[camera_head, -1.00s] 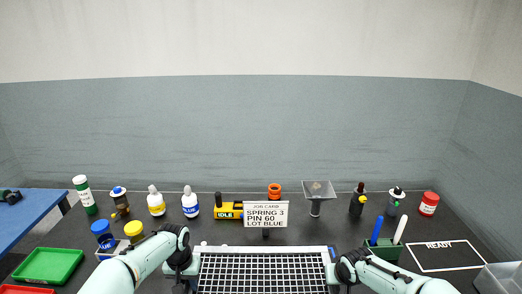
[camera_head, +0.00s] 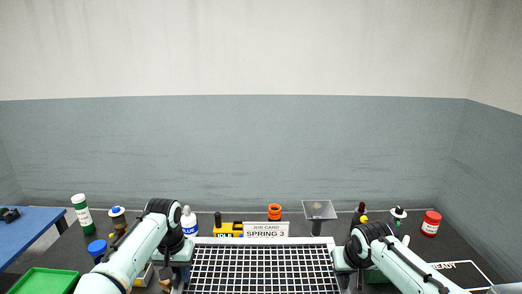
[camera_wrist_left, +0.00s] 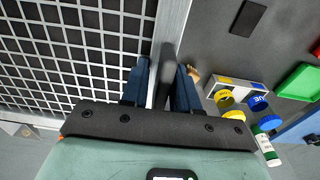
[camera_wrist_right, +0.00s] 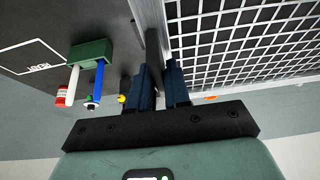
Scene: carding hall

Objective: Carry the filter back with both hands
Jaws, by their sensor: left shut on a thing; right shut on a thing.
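The filter (camera_head: 264,241) is a wide panel with a pale frame and a white grid over a dark face. It is held up between my two arms, in front of the job card. My left gripper (camera_wrist_left: 163,85) is shut on a dark handle at the filter's side frame. My right gripper (camera_wrist_right: 160,82) is shut on the dark handle at the opposite side. In the head view, the left gripper (camera_head: 183,278) is at the filter's left edge and the right gripper's fingertips are hidden. The filter's near edge is out of the head view.
A job card (camera_head: 265,230), a yellow device (camera_head: 228,230), bottles and a funnel (camera_head: 319,210) stand behind the filter. A green tray (camera_head: 48,281) is at left. A green pen holder (camera_wrist_right: 91,53) and a READY outline (camera_head: 462,272) are at right.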

